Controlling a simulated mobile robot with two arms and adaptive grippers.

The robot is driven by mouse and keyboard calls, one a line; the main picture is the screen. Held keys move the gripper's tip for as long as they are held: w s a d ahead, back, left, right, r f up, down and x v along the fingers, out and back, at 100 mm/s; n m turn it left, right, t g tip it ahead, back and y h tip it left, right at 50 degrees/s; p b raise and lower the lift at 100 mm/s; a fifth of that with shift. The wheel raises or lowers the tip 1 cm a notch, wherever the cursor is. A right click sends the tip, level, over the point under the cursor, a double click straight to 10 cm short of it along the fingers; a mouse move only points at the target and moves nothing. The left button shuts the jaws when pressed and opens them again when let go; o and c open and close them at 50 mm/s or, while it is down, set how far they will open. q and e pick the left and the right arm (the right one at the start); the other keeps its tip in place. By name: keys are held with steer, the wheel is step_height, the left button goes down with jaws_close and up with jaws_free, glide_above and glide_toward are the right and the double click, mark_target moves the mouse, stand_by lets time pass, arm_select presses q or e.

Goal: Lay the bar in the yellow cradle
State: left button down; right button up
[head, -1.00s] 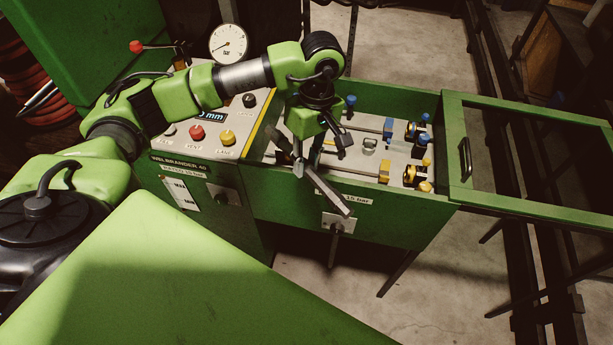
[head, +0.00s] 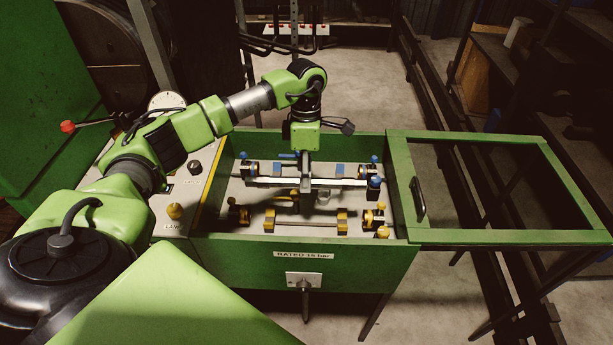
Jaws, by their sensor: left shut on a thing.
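My left gripper (head: 306,184) points down into the green open-topped box and is shut on a long grey bar (head: 343,183). The bar lies level, left to right, and looks to be above the box floor, near the blue-marked row. Its exact height is hard to tell. The yellow cradle (head: 342,221) is in the front half of the box: two yellow blocks, with a thin dark line between them. The bar is behind it in the picture, apart from it. My right gripper is not in view.
Yellow-knobbed fittings (head: 373,217) flank the cradle, and blue-marked fittings (head: 367,172) stand behind. The box's green front wall (head: 230,255) and an open framed lid (head: 510,237) at the right edge the space.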

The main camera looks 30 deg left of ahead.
arm_select(q)
steer(key=shift+w+f+b, duration=0.1)
steer(key=shift+f+b, duration=4.45)
steer(key=shift+f, duration=2.5)
steer(key=c, duration=1.8)
jaws_free()
steer(key=shift+o, duration=0.2)
